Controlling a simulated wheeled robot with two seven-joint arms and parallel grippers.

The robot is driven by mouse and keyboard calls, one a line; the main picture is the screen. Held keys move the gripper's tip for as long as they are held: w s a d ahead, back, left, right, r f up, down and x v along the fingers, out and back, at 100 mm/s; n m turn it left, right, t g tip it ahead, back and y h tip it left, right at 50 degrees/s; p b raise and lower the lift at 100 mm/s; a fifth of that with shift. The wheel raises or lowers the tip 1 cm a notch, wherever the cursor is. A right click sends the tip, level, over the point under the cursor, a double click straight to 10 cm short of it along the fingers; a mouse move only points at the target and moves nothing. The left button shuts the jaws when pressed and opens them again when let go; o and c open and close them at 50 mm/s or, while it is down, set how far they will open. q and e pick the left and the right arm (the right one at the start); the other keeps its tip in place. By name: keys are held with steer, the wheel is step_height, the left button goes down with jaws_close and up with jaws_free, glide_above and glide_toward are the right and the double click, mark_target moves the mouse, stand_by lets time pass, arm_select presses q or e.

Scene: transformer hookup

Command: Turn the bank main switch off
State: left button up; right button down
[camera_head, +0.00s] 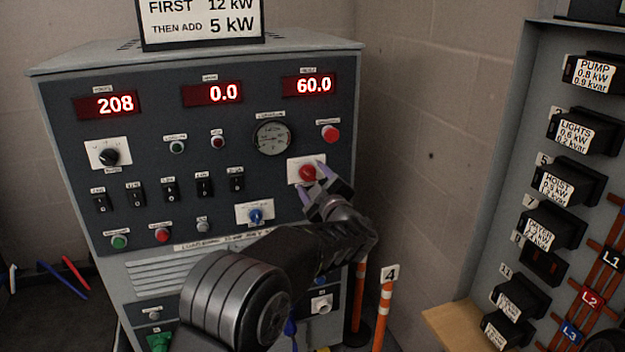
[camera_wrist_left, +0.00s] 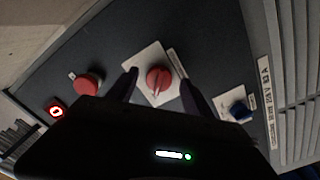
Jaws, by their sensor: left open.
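A red rotary switch (camera_head: 307,172) on a white plate sits at the right of the dark control panel (camera_head: 330,120). I cannot read its label, so I cannot confirm that it is the bank main switch. My left gripper (camera_head: 319,182) is open, with its fingers just in front of the switch. In the left wrist view the red knob (camera_wrist_left: 159,80) shows between the two open fingers (camera_wrist_left: 158,86), and its grip ridge runs roughly up and down in the picture. I cannot tell whether the fingers touch it. My right gripper is not in view.
A red push button (camera_head: 330,133) is above the switch and a blue knob (camera_head: 256,215) is below left. Displays read 208, 0.0 and 60.0. Several black toggles (camera_head: 204,186) line the panel's left. An orange post (camera_head: 383,305) and a rack of labelled black breakers (camera_head: 555,182) stand right.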

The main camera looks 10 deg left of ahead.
arm_select(q)
steer(key=v, duration=0.7)
